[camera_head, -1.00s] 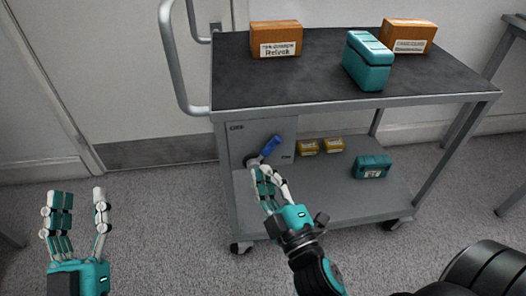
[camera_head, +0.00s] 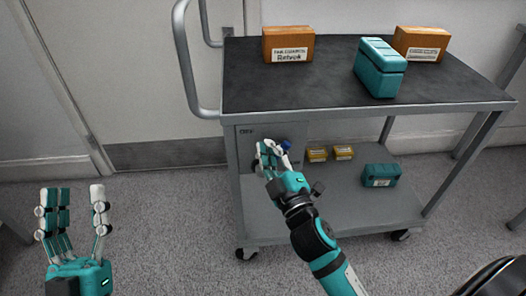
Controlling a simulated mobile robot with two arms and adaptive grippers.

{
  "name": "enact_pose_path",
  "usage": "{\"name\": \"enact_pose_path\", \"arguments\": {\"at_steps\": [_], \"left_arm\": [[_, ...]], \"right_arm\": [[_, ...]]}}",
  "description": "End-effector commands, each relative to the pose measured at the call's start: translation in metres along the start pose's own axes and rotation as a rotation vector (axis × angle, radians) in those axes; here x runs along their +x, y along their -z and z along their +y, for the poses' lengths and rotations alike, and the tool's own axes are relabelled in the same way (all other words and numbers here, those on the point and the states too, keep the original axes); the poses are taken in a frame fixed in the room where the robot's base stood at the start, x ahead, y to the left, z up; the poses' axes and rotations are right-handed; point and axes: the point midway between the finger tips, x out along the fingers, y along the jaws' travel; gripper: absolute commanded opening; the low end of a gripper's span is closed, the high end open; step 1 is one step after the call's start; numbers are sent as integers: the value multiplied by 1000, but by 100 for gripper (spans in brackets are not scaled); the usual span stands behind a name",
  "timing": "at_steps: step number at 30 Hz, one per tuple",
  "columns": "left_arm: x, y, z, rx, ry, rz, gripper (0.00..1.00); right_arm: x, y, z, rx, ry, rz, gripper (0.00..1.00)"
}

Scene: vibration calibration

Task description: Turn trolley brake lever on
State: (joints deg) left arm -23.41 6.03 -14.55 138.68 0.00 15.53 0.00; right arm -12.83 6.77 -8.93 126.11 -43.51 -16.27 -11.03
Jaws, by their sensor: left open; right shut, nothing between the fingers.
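The trolley (camera_head: 370,104) stands ahead, with a grey panel (camera_head: 245,140) under its left end. The blue brake lever (camera_head: 285,144) on that panel shows only in part; my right gripper covers the rest of it. My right gripper (camera_head: 268,150) is shut with nothing between its fingers and is right at the lever. I cannot tell whether it touches the lever. My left gripper (camera_head: 80,195) is open and empty, upright at the lower left, well away from the trolley.
On the top shelf are a cardboard box (camera_head: 288,45), a teal case (camera_head: 379,68) and another cardboard box (camera_head: 421,44). The lower shelf holds two small yellow boxes (camera_head: 317,154) and a teal box (camera_head: 381,175). Carpet between my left gripper and the trolley is clear.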

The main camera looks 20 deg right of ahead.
Motion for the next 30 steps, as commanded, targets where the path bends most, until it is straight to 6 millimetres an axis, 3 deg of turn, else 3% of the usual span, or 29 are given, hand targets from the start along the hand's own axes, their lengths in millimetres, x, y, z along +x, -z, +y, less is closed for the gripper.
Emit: {"name": "enact_pose_path", "arguments": {"at_steps": [6, 17, 23, 30], "left_arm": [[-1, 12, 2, -4, -3, 67, 45], [-1, 13, 2, -4, -3, 77, 45], [-11, 43, 5, -15, -9, 269, 45], [-38, 89, 9, -33, -16, 565, 45]], "right_arm": [[-2, -6, 0, 1, 0, 2, 0], [-3, -7, 0, 8, -3, 1, 0], [-6, -16, 1, 103, -36, -3, 0], [-12, -33, 4, 301, -105, -3, 0]]}}
